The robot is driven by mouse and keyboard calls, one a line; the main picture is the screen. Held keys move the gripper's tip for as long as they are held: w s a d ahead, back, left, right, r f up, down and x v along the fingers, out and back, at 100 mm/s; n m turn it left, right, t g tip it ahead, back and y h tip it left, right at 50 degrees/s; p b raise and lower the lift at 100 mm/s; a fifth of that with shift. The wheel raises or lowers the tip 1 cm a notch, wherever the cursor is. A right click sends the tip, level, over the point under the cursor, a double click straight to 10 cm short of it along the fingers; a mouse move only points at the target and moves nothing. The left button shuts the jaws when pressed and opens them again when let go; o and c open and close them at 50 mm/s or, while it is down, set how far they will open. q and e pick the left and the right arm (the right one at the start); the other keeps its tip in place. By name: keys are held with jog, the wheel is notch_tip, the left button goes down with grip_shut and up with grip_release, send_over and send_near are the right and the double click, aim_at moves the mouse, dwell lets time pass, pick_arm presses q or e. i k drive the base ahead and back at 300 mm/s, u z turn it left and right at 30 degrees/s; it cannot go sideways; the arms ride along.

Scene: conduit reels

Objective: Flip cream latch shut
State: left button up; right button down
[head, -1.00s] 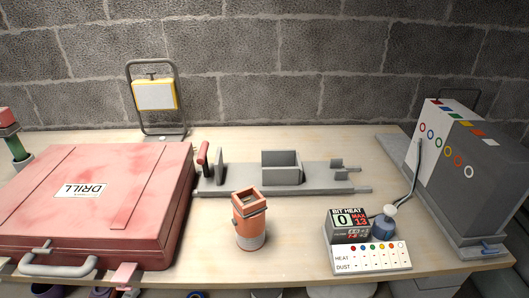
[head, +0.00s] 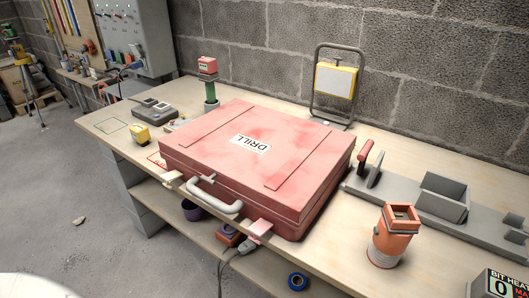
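A red case (head: 225,165) labelled DRILL lies closed-lidded on the bench, its grey handle (head: 215,200) facing the front edge. A cream latch (head: 174,177) sticks out from the case's front side, left of the handle. It looks swung outward from the case. A pink latch (head: 260,229) sticks out to the right of the handle in the same way. Neither of my grippers shows in the head view.
A small yellow box (head: 139,134), a grey charger (head: 154,113) and a red-topped green tool (head: 209,85) stand left of and behind the case. An orange canister (head: 391,240) and a grey rack (head: 443,198) are to its right. A work lamp (head: 336,80) stands behind.

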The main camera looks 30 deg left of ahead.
aim_at(168, 176)
jog(key=z, duration=1.65)
jog(key=k, duration=1.65)
jog(key=u, duration=2.05)
